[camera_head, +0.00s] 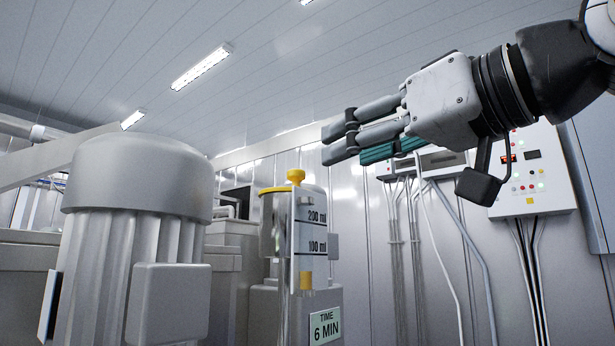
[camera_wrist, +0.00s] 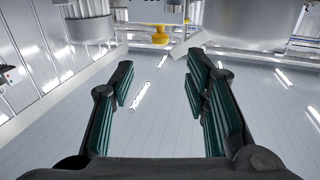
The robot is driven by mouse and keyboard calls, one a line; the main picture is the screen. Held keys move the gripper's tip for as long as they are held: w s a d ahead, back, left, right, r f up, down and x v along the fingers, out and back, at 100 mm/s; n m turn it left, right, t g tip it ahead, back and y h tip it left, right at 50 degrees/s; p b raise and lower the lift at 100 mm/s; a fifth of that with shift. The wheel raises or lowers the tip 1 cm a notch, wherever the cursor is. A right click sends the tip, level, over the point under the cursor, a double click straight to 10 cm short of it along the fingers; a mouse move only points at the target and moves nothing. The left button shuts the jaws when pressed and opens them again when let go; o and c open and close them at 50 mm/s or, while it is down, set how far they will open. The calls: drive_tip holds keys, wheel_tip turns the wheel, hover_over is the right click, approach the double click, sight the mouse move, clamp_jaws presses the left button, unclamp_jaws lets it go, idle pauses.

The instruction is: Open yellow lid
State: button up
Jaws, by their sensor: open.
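The yellow lid (camera_head: 282,189) with a round knob sits on top of a clear cylinder marked 100 ml and 200 ml (camera_head: 312,235), left of centre in the head view. The lid also shows at the top of the wrist view (camera_wrist: 160,36), which looks upside down. My gripper (camera_head: 336,142) is up and to the right of the lid in the head view, apart from it. In the wrist view its green-padded fingers (camera_wrist: 158,72) are spread with nothing between them, and the lid lies beyond the fingertips.
A large grey motor-like housing (camera_head: 140,235) stands left of the cylinder. A sign reading "TIME 6 MIN" (camera_head: 325,325) is below it. Control boxes (camera_head: 530,170) with cables hang on the right wall. The air between my gripper and the lid looks clear.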

sight(301, 171)
drive_tip(key=p+x, duration=0.1)
drive_tip(key=x, duration=1.1)
drive_tip(key=shift+w+a, duration=0.2)
drive_tip(key=shift+a, duration=0.05)
clamp_jaws()
